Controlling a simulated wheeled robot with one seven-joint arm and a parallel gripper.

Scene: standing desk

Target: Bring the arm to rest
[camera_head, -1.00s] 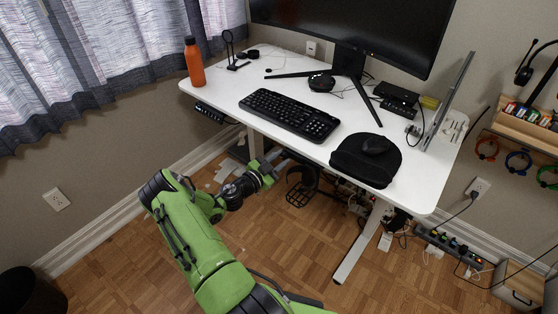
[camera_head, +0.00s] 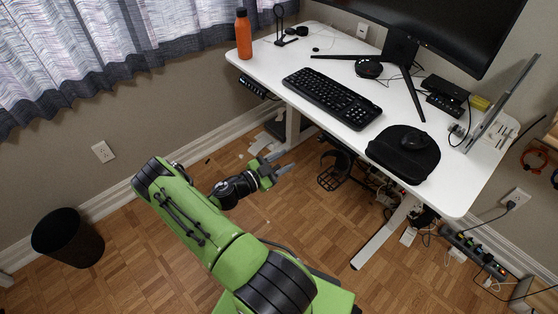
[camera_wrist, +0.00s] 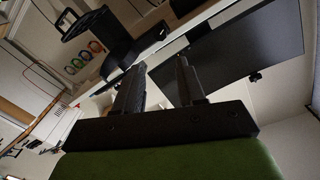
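My green arm reaches out low over the wooden floor, in front of the white standing desk (camera_head: 309,79). My gripper (camera_head: 282,163) is beside the desk's near left leg, below the tabletop, and touches nothing that I can see. In the wrist view my gripper (camera_wrist: 160,85) shows two dark fingers standing apart with an empty gap between them. Nothing is held.
On the desk stand an orange bottle (camera_head: 243,36), a black keyboard (camera_head: 332,96), a mouse pad (camera_head: 378,150) and a monitor (camera_head: 455,25). A black bin (camera_head: 68,238) stands on the floor at left. Cables and a power strip (camera_head: 470,252) lie at right. Floor between bin and arm is clear.

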